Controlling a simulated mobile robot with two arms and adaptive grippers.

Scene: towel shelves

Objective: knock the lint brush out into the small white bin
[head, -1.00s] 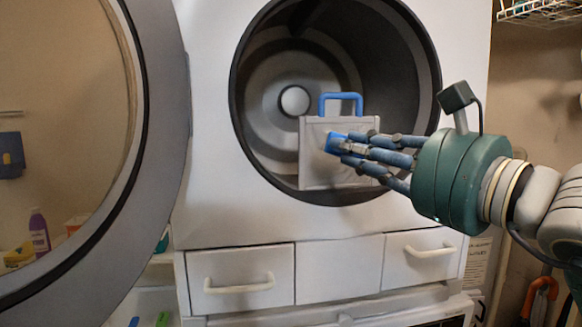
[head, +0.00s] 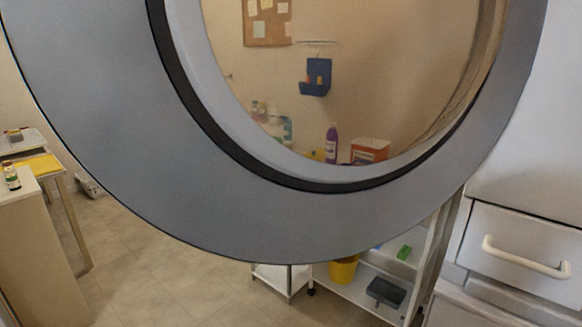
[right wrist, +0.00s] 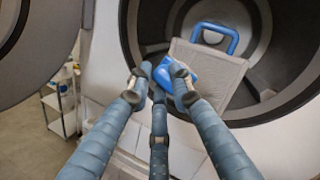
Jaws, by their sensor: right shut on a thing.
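In the right wrist view my right gripper (right wrist: 158,82) has its fingers closed on a small blue piece (right wrist: 178,72) at the drum mouth. The piece may be the lint brush; the fingers hide much of it. Right behind it a flat grey panel (right wrist: 212,72) with a blue loop handle (right wrist: 217,34) stands tilted in the picture. I cannot tell whether the blue piece is part of this panel. Neither gripper shows in the head view. I cannot make out a small white bin in either view.
The open round door (head: 200,190) fills much of the head view. Below it are a shelf unit (head: 350,293) with a yellow bucket (head: 344,270) and a dark tray (head: 386,291). A drawer (head: 520,245) is at right.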

